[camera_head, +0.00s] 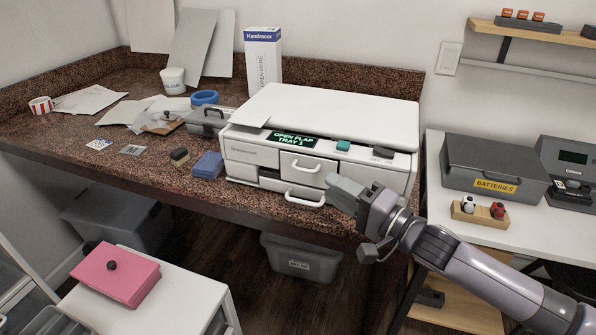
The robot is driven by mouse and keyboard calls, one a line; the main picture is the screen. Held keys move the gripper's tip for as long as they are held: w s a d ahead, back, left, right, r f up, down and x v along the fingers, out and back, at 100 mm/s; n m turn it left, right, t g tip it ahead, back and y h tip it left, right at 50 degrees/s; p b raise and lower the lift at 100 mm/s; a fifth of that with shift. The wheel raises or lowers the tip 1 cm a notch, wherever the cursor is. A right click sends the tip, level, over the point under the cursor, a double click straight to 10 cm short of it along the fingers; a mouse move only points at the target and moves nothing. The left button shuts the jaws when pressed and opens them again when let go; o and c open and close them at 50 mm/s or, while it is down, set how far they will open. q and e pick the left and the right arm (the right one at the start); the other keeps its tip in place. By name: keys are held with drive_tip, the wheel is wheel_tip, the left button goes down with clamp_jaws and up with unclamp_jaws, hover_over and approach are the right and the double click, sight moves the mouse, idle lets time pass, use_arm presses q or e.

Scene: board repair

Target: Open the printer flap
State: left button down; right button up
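The white printer (335,105) stands on the speckled counter, its front facing me. Its green display (291,140) reads "OPEN FLAP TRAY 1". Below the display, a front flap with a white handle (300,168) looks closed. A lower tray with a second handle (304,197) sits slightly forward under it. My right gripper (342,192) is in front of the printer, just right of the two handles, with its fingers pointing left. It hides part of the printer's lower right front. I cannot tell whether its fingers are apart, and no held thing shows. My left gripper is out of view.
Left of the printer are a blue sponge (208,165), a grey case (209,120) and a blue tape roll (204,97). A batteries box (492,168) stands on the right table. A pink box (115,275) lies on the near-left white table. The counter's front left is mostly clear.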

sight(306, 171)
drive_tip(key=x, duration=0.6)
drive_tip(key=shift+w+a, duration=0.2)
drive_tip(key=shift+a, duration=0.05)
drive_tip(key=shift+r, duration=0.1)
clamp_jaws()
drive_tip(key=shift+r, duration=0.15)
idle(1.0)
